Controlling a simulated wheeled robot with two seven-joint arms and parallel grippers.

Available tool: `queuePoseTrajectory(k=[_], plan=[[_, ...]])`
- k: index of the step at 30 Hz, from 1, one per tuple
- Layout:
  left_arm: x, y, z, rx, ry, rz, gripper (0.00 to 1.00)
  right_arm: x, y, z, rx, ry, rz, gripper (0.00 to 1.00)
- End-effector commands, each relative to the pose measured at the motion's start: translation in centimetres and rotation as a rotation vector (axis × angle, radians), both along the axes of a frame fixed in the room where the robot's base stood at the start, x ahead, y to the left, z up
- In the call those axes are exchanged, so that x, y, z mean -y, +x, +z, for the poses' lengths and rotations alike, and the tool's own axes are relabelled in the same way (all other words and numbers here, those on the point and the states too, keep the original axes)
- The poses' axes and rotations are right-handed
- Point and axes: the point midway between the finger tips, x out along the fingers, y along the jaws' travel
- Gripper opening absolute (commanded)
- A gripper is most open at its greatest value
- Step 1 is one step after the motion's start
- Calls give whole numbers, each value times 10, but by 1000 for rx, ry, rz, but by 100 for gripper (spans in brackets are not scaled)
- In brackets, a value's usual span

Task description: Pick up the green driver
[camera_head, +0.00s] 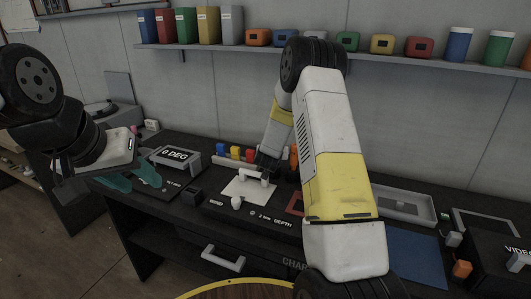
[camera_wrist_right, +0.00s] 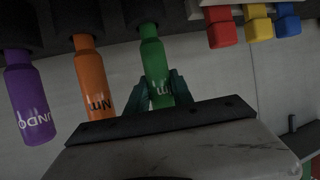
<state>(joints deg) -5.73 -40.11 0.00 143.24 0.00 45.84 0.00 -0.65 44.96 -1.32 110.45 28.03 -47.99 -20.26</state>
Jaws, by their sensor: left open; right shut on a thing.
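The green driver (camera_wrist_right: 155,62) shows in the right wrist view, with its narrow end at the dark rack (camera_wrist_right: 112,12). My right gripper (camera_wrist_right: 161,90) is shut on its handle, one teal finger on each side. An orange driver (camera_wrist_right: 92,75) and a purple driver (camera_wrist_right: 29,100) hang beside it to the left, apart from the fingers. In the head view my right arm covers most of that area, and I cannot make out the green driver there. My left gripper (camera_head: 133,179) is open and empty at the left end of the bench.
Red (camera_wrist_right: 221,27), yellow (camera_wrist_right: 259,23) and blue (camera_wrist_right: 287,20) blocks are right of the rack. In the head view, a "0 DEG" display (camera_head: 176,156), white plate (camera_head: 247,188) and grey tray (camera_head: 402,207) are on the bench. A shelf (camera_head: 420,58) of colored items runs above.

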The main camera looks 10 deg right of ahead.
Motion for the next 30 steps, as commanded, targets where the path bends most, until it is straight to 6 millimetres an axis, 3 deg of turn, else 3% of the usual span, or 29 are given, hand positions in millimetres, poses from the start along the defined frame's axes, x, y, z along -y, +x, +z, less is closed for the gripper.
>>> queuePoseTrajectory(k=[8, 21, 30], plan=[[0, 0, 0, 0, 0, 0, 44, 0, 1, 7, 4, -1, 0, 0], [0, 0, 0, 0, 0, 0, 44, 0, 1, 86, 5, 0, 1, 0], [0, 0, 0, 0, 0, 0, 44, 0, 0, 101, 2, -1, 0, 0]])
